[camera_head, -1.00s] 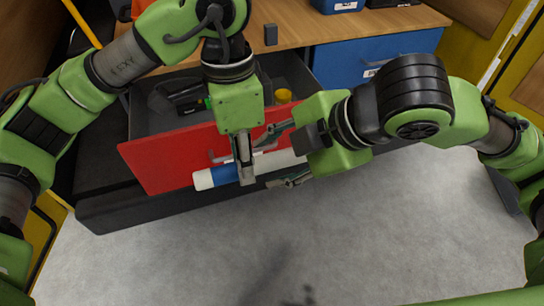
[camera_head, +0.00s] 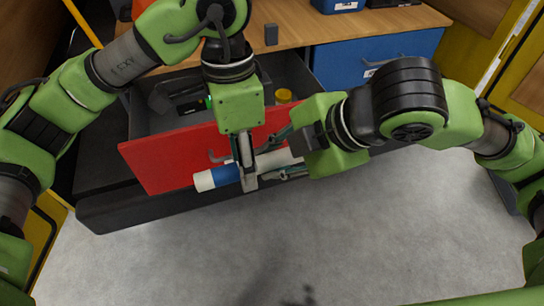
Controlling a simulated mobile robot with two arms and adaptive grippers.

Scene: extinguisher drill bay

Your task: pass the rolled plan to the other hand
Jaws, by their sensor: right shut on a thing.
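The rolled plan (camera_head: 208,180), a white tube with a blue band, is held in the air in front of the red drawer front. My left gripper (camera_head: 247,178) points down at its middle, one finger crossing in front of the roll. The far finger is mostly hidden, so I cannot tell whether it grips. My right gripper (camera_head: 277,155) comes in from the right and is shut on the right part of the roll, one finger above it and one below. That end is partly hidden by the gripper.
Behind the roll is an open drawer with a red front (camera_head: 165,158), holding dark items and a yellow object (camera_head: 283,96). A wooden worktop (camera_head: 290,33) with a small dark block (camera_head: 271,35) and a blue drawer (camera_head: 375,55) lie beyond. The grey floor (camera_head: 330,240) in front is clear.

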